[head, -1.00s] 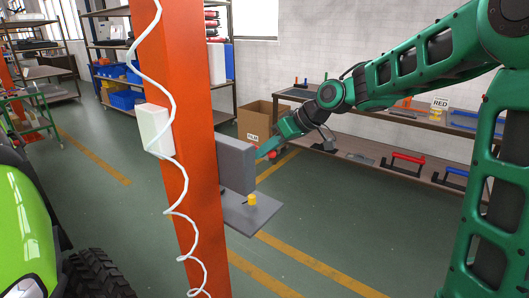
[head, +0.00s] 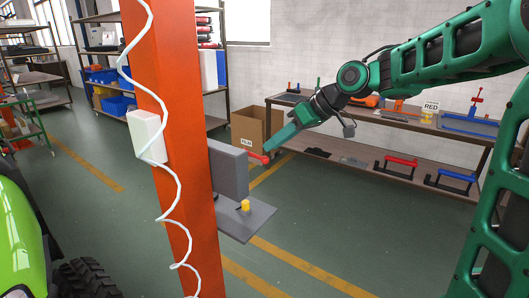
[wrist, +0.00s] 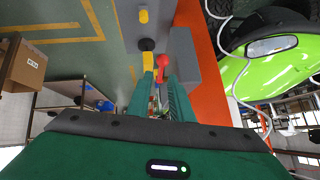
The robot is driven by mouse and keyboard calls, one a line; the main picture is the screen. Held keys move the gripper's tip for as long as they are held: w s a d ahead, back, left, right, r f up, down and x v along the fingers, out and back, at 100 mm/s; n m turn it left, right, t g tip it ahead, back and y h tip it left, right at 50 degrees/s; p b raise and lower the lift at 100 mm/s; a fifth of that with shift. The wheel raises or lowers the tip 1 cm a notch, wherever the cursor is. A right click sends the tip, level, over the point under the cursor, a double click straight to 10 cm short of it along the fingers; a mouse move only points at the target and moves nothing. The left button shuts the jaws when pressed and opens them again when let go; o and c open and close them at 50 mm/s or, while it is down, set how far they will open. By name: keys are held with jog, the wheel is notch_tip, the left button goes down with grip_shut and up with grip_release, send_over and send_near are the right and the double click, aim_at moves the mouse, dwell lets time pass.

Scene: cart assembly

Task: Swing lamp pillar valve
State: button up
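The orange pillar (head: 170,90) stands left of centre in the head view. A grey box (head: 229,170) is on its right side. A red lever (head: 257,157) sticks out from the box to the right. In the wrist view the red lever (wrist: 163,62) lies beyond and between the fingertips. My gripper (head: 268,149) is at the lever's outer end in the head view. In the wrist view my gripper (wrist: 160,82) shows its two green fingers apart, with a gap between them. I cannot tell whether they touch the lever.
A grey plate (head: 245,222) with a yellow knob (head: 245,205) juts out below the box. A white coiled cable (head: 176,190) hangs along the pillar. A green vehicle (head: 20,240) is at the left. A cardboard box (head: 247,127) and a workbench (head: 400,118) stand behind; open floor is at the right.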

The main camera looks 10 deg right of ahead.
jog(key=shift+v, duration=1.45)
